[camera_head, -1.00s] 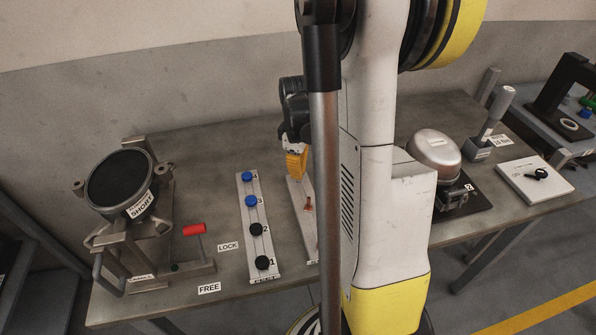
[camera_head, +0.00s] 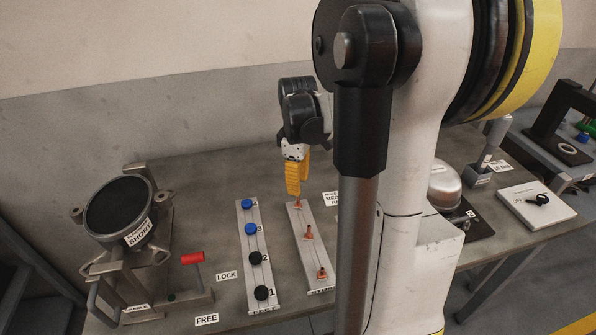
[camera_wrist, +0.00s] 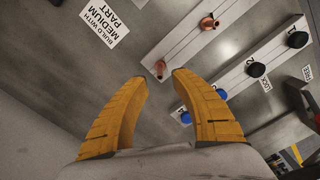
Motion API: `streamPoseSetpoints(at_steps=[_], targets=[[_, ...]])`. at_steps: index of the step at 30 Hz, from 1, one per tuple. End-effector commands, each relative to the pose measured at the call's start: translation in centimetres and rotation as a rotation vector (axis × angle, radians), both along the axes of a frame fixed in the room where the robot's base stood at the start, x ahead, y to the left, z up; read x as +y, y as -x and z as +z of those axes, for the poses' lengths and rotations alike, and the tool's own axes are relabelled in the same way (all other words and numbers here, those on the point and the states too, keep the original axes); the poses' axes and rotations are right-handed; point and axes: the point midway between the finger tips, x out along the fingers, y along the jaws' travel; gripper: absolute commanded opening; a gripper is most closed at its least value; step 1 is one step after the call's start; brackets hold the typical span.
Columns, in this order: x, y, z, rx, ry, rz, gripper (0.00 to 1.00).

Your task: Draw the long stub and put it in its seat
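Three copper-coloured stubs stand in a row on a pale rack strip in the head view: a far stub (camera_head: 297,204), a middle stub (camera_head: 309,233) and a near stub (camera_head: 321,273). I cannot tell from their looks which is the long one. My gripper (camera_head: 293,192) points down just above the far stub. In the wrist view my gripper (camera_wrist: 158,76) is open and empty, its yellow fingers apart, with one stub (camera_wrist: 159,68) just beyond the gap between the tips. A second stub (camera_wrist: 208,22) is farther along the strip. I cannot make out the stub's seat.
A numbered strip with black and blue knobs (camera_head: 255,258) lies left of the rack. A fixture with a dark round face (camera_head: 118,190) and a red-handled lever (camera_head: 192,258) stand farther left. A sign (camera_wrist: 106,24) reads "build with medium part". A silver dome (camera_head: 444,187) is partly hidden by my arm.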

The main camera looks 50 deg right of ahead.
Motion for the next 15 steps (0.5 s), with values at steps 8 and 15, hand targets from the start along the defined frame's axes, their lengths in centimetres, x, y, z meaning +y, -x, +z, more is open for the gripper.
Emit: streamPoseSetpoints(at_steps=[8, 15], targets=[[0.1, 0.0, 4.5, 0.000, 0.000, 0.000, 0.31], [0.1, 0.0, 5.2, 0.000, 0.000, 0.000, 0.31]])
